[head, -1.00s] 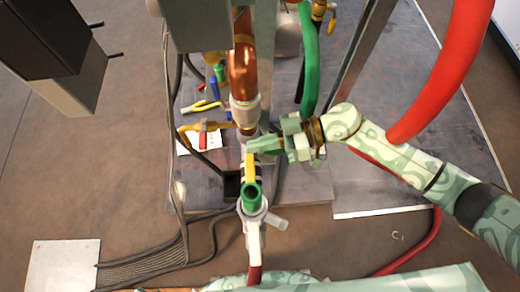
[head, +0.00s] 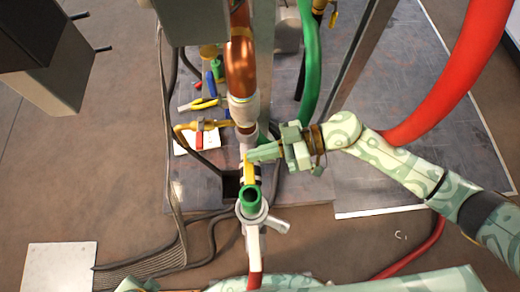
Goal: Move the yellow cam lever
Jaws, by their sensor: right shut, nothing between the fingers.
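The yellow cam lever (head: 249,171) is a short yellow bar on the pipe coupling at the picture's centre, just above a green ring-shaped opening (head: 250,194). My right gripper (head: 254,155) reaches in from the right. Its fingers are shut with nothing between them, and their tips are at the upper end of the yellow lever. I cannot tell whether they touch it. The fingers cover part of the coupling there. My left gripper is not in view.
A copper pipe (head: 240,62) rises above the coupling. A green hose (head: 308,65) and a thick red hose (head: 445,75) lie to the right. Pliers (head: 201,104) and other tools lie behind at left. Dark cables (head: 182,225) run along the left floor.

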